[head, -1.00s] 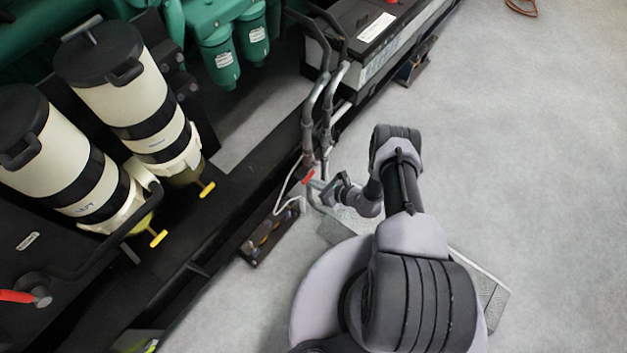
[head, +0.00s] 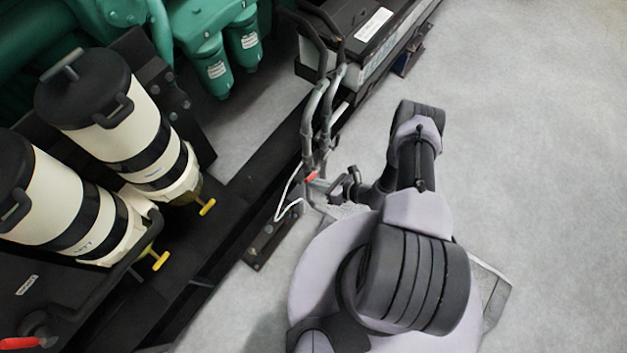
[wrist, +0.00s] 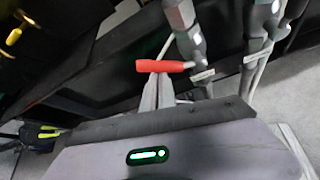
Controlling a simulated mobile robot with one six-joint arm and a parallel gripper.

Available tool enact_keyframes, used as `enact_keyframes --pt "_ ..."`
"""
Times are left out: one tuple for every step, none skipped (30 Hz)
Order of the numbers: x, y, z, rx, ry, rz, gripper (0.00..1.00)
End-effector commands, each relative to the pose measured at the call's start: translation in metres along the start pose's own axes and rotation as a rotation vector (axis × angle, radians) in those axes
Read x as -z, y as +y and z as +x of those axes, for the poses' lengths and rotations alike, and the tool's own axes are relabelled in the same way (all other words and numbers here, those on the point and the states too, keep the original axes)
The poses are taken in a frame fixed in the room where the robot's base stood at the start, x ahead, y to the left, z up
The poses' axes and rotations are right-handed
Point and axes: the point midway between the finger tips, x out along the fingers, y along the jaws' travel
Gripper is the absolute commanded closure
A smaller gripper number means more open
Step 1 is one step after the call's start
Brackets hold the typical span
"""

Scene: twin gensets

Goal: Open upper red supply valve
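The red valve handle (wrist: 165,66) lies crosswise beside a grey vertical pipe in the wrist view. It also shows as a small red spot in the head view (head: 311,176), low on the pipes. My gripper (wrist: 158,78) has its fingertips right at the handle, overlapping its underside in the picture. The fingers look close together, with a narrow dark gap further back. The handle runs across both tips and does not appear to be clamped between them. Whether the tips touch it is unclear. In the head view my gripper (head: 340,187) is just right of the handle, its fingers partly hidden.
Grey pipes (head: 319,115) rise beside the black frame rail. White filter canisters (head: 115,100) with yellow drain handles (head: 159,261) stand left. Another red handle (head: 20,343) is at the lower left edge. A black battery box (head: 365,30) is behind; the floor (head: 540,150) at right is clear.

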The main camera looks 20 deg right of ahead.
Motion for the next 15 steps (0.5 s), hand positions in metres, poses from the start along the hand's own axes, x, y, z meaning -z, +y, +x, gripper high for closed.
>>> enact_keyframes --pt "-0.003 -0.001 -0.002 0.001 -0.001 -0.001 1.0" --pt "-0.005 -0.002 -0.003 0.001 -0.001 -0.002 1.0" --pt "-0.007 -0.003 -0.004 0.001 -0.001 -0.002 1.0" --pt "-0.008 -0.003 -0.005 0.001 -0.001 -0.002 1.0" --pt "-0.01 -0.004 -0.006 0.001 -0.001 -0.002 1.0" --pt "-0.012 -0.005 -0.007 0.001 -0.001 -0.002 1.0" --pt "-0.013 -0.006 -0.008 0.002 -0.001 -0.002 1.0" --pt "-0.015 -0.006 -0.009 0.002 -0.001 -0.002 1.0" --pt "-0.016 -0.008 -0.009 0.002 -0.001 -0.002 1.0" --pt "-0.018 -0.009 -0.01 0.002 -0.001 -0.001 1.0" --pt "-0.019 -0.009 -0.011 0.002 -0.001 -0.001 1.0" --pt "-0.021 -0.011 -0.012 0.002 -0.001 -0.001 1.0" --pt "-0.022 -0.012 -0.013 0.002 -0.001 -0.001 1.0" --pt "-0.023 -0.013 -0.013 0.002 -0.001 -0.002 1.0" --pt "-0.025 -0.014 -0.014 0.002 -0.001 -0.002 1.0"
